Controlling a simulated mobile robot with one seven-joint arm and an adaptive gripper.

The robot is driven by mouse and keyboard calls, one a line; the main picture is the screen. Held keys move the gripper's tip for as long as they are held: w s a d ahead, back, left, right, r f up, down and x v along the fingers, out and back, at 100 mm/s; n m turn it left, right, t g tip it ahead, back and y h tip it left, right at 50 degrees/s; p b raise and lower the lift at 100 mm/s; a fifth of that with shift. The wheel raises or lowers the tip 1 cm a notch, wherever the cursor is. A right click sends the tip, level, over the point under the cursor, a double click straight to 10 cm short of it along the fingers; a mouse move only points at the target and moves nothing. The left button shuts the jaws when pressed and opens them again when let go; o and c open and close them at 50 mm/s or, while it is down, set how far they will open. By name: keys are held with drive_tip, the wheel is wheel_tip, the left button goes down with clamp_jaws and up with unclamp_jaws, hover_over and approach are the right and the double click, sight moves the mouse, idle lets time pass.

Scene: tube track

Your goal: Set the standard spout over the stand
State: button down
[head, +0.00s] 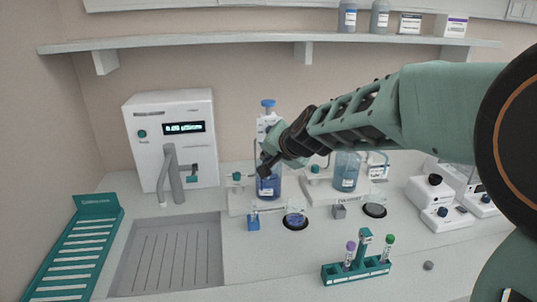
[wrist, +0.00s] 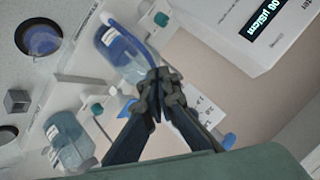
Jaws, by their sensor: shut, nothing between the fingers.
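My gripper (head: 265,167) is in front of the left bottle with blue liquid (head: 268,187) in the head view. In the wrist view its fingers (wrist: 157,82) are closed together and empty, and the same bottle (wrist: 122,48) is just beyond them. A blue tube-like piece (wrist: 128,31) runs beside that bottle. The bottle is on a white base (head: 240,205) with a teal knob (head: 237,176). I cannot tell which piece is the standard spout or the stand; my arm hides part of this area.
A second bottle (head: 346,172) stands on another base to the right. A white unit with a display (head: 175,135) and grey tap (head: 174,178) is at the left, behind a grey sink (head: 170,255). A teal tube rack (head: 357,271) is in front. A shelf (head: 250,43) runs above.

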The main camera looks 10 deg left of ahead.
drive_tip(key=shift+a, duration=0.15)
drive_tip(key=shift+w, duration=0.1)
drive_tip(key=shift+w+d+b, duration=0.35)
drive_tip(key=shift+w+d, duration=0.1)
drive_tip(key=shift+w, duration=0.15)
